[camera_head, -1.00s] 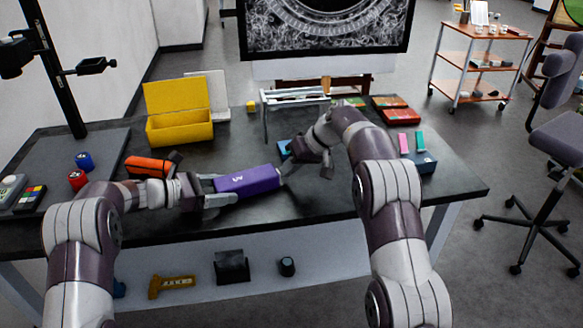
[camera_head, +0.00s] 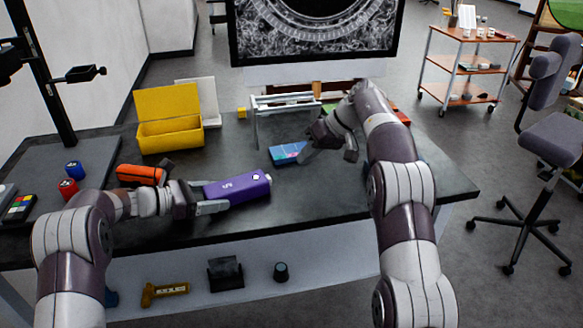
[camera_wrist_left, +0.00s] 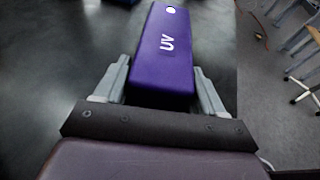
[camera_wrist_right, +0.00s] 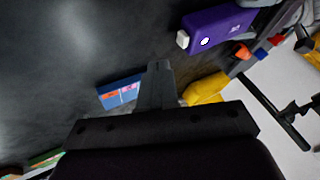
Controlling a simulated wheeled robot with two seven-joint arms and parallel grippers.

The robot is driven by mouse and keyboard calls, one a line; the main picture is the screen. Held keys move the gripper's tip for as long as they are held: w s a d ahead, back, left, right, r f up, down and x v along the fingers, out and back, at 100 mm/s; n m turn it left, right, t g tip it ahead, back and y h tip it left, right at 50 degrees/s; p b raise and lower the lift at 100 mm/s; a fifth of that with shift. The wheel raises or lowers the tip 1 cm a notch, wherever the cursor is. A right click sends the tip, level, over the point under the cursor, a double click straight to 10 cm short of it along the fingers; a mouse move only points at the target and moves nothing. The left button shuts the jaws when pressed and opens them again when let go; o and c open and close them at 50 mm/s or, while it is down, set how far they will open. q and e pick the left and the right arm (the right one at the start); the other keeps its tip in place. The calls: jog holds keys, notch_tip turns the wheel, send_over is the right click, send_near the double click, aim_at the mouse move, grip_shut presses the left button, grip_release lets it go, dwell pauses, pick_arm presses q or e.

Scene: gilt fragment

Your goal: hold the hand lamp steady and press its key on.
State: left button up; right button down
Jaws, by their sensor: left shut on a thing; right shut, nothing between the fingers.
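The hand lamp (camera_head: 232,188) is a purple box marked "UV", lying level near the front of the dark table. A small round white spot, which looks like its key (camera_head: 256,177), is on top near the right end; I cannot tell whether it is lit. My left gripper (camera_head: 214,196) is shut on the lamp's left end, with one finger along each side, as the left wrist view (camera_wrist_left: 160,88) also shows. My right gripper (camera_head: 308,155) is shut and empty, to the right of the lamp and apart from it. The right wrist view shows the lamp's free end (camera_wrist_right: 218,27) with a pale tip.
A blue box (camera_head: 287,153) lies by my right gripper. A clear stand (camera_head: 287,105) is behind. An open yellow case (camera_head: 170,135), an orange pouch (camera_head: 140,175), and red (camera_head: 68,188) and blue (camera_head: 73,168) cylinders are to the left.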

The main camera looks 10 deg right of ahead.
jog(key=shift+v, duration=1.45)
pick_arm(q)
jog(key=o, duration=0.9)
jog(key=shift+c, duration=0.2)
